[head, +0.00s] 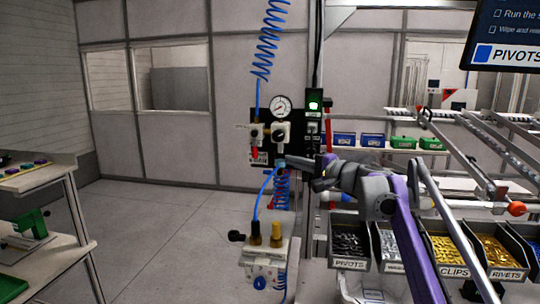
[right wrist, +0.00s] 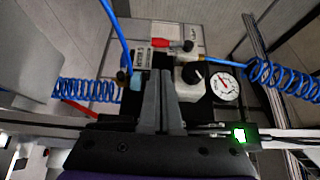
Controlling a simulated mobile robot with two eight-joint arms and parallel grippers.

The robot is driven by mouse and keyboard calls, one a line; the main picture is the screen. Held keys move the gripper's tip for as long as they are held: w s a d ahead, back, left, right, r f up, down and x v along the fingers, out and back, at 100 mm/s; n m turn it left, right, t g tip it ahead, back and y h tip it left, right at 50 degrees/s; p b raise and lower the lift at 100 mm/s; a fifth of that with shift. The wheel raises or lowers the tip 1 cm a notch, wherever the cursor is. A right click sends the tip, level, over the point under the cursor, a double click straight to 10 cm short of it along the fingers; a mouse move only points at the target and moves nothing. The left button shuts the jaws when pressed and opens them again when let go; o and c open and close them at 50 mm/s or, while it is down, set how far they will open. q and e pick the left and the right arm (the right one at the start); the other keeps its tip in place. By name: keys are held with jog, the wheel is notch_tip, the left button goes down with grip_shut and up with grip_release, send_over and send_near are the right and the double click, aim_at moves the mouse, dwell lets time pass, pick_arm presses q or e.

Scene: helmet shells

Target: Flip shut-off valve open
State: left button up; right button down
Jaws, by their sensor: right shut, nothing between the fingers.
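A black panel with air fittings hangs on the post in the head view. The shut-off valve with its red lever (head: 254,153) is at the panel's lower left, the lever pointing downward. In the right wrist view the red lever (right wrist: 163,42) shows beyond my fingertips, near a white label. My right gripper (head: 285,163) reaches in from the right, just below the regulator and right of the lever. Its fingers (right wrist: 160,78) are shut with nothing between them, apart from the lever as far as I can tell. My left gripper is out of view.
A pressure gauge (head: 281,106) and a regulator with black knob (head: 281,136) are close to the right gripper. A coiled blue hose (head: 266,45) hangs above. A lit green switch (head: 313,106) is on the post. Parts bins (head: 448,258) stand at lower right.

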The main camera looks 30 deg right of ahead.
aim_at(255, 146)
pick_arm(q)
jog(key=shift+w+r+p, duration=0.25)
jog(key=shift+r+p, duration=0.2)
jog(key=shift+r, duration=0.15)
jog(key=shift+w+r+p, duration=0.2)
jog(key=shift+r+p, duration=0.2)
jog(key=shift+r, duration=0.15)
pick_arm(e)
jog(key=x, duration=1)
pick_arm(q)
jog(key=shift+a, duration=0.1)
pick_arm(e)
jog(key=shift+f, duration=0.1)
